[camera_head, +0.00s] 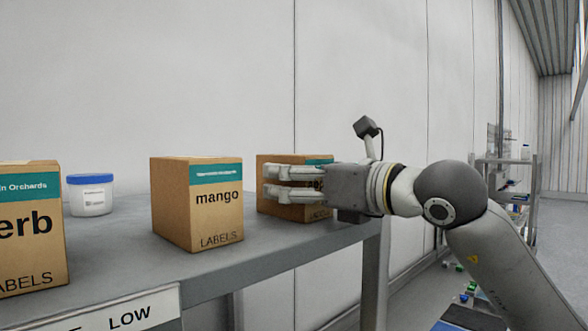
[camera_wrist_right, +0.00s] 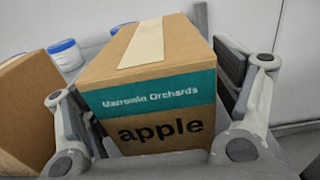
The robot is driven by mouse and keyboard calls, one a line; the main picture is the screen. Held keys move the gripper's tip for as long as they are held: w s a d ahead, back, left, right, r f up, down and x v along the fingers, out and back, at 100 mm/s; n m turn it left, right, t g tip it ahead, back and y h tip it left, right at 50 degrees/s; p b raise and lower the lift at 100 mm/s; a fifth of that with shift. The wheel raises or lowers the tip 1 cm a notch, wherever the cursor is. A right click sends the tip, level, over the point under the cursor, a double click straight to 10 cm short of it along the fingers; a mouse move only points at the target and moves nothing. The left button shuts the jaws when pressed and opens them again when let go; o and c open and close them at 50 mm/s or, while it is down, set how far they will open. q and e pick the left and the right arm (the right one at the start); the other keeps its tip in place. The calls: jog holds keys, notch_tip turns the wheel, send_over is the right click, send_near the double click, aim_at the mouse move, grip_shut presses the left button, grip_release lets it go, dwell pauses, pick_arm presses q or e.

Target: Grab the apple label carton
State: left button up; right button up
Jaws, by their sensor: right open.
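The apple label carton (camera_wrist_right: 152,102) is a brown box with a teal band and the word "apple", seen close up in the right wrist view. In the head view the carton (camera_head: 270,165) stands at the right end of the shelf, partly hidden by my right gripper. My right gripper (camera_head: 272,182) is open, its fingers reaching along the carton's front. In the right wrist view its two fingers (camera_wrist_right: 160,98) lie on either side of the carton, with the carton between them. Whether they touch it I cannot tell. My left gripper is not in view.
The mango carton (camera_head: 197,205) stands left of the apple carton on the grey shelf (camera_head: 240,258). Further left are a carton ending in "erb" (camera_head: 28,235) and a white tub with a blue lid (camera_head: 90,195). A wall stands behind. A rack (camera_head: 500,180) stands at the far right.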

jog(key=shift+w+a, duration=0.4)
jog(key=shift+a, duration=0.05)
jog(key=shift+d, duration=0.1)
jog(key=c, duration=1.1)
jog(key=shift+r, duration=0.1)
jog(key=shift+r, duration=0.4)
notch_tip(320, 180, up, 16)
jog(key=b, duration=0.2)
jog(key=shift+s+f+b, duration=0.1)
jog(key=shift+b, duration=0.3)
jog(key=shift+c, duration=0.2)
jog(key=shift+r, duration=0.65)
